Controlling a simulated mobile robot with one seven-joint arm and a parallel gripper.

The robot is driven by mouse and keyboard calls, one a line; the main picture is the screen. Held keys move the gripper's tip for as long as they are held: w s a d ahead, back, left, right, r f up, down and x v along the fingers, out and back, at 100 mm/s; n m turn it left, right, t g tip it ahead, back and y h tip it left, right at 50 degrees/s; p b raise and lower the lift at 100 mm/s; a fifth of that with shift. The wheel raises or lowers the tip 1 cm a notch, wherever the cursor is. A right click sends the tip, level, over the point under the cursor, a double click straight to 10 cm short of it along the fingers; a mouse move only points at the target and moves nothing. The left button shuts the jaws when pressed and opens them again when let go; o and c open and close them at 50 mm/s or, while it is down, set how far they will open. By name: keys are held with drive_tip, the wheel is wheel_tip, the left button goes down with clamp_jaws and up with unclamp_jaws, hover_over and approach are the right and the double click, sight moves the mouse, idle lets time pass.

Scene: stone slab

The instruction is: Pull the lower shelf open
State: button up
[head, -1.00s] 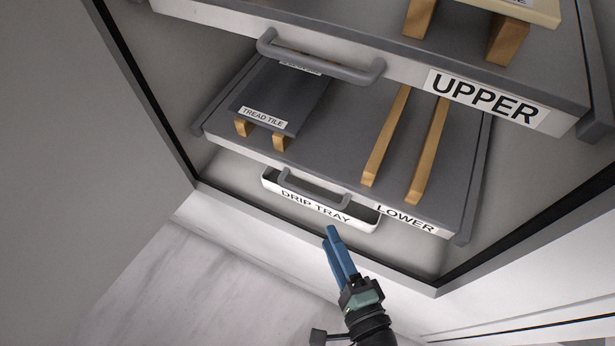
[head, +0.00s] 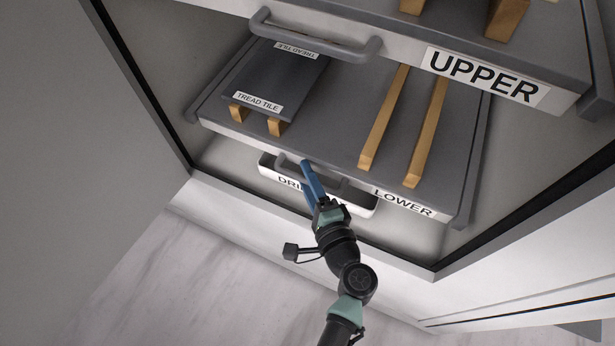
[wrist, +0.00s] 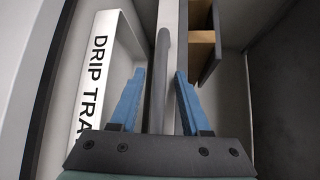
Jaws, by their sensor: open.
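The lower shelf (head: 330,125) is a dark grey slab with a light front edge and a LOWER label (head: 403,203). Its grey bar handle (head: 283,161) is on the front edge, partly hidden by my gripper (head: 308,178) in the head view. In the wrist view the handle (wrist: 161,80) runs lengthwise between the two blue fingers of my gripper (wrist: 158,95). The fingers are open, one on each side of the bar, with a gap visible on both sides.
A tread tile (head: 275,80) rests on wooden strips on the lower shelf, beside two bare wooden strips (head: 385,125). The upper shelf (head: 400,55) with its handle (head: 315,40) is above. A white drip tray (head: 360,208) sits below. Cabinet walls flank both sides.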

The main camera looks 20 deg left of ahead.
clamp_jaws()
idle(1.3)
